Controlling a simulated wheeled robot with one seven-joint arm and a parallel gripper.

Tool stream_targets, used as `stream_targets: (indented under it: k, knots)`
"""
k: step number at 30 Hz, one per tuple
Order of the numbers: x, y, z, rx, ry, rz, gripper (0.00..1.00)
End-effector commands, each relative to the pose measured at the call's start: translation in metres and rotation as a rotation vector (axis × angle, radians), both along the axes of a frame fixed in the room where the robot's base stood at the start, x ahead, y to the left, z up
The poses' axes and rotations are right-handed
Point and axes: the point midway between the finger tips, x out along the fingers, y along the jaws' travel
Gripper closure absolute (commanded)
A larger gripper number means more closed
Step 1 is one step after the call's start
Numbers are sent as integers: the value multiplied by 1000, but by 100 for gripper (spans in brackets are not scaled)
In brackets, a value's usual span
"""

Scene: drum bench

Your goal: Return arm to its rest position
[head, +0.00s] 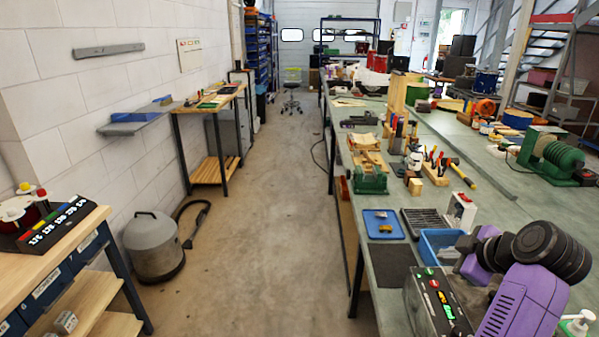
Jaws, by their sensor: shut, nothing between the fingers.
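My arm (527,300) shows at the lower right in the head view as purple links with thick black ringed joints. It is folded close to my body, in front of the near end of the green workbench (385,258). My gripper cannot be made out; its fingertips are outside the picture or hidden behind the arm's links.
By the arm are a black control box (432,305), a blue bin (437,247) and a pump bottle (580,322). A blue tray (383,224) lies farther along. A wooden table (50,262) and grey vacuum (153,250) stand left. The aisle floor (270,230) is clear.

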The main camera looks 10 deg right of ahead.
Motion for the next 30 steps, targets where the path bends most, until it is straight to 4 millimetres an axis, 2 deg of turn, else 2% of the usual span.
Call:
stream_targets:
  k: [2,5,10,14,17,20,23,30]
  knots:
    - [0,-1,1,15,-5,-18,100]
    - [7,-12,10,42,-58,-103,100]
    - [22,-43,55,64,-265,-313,100]
    - [19,-55,75,52,-410,-427,100]
    - [10,-57,84,37,-518,-483,100]
    - [-1,-51,88,30,-619,-507,100]
    - [-15,-37,87,34,-710,-503,100]
    - [-57,17,73,102,-867,-421,100]
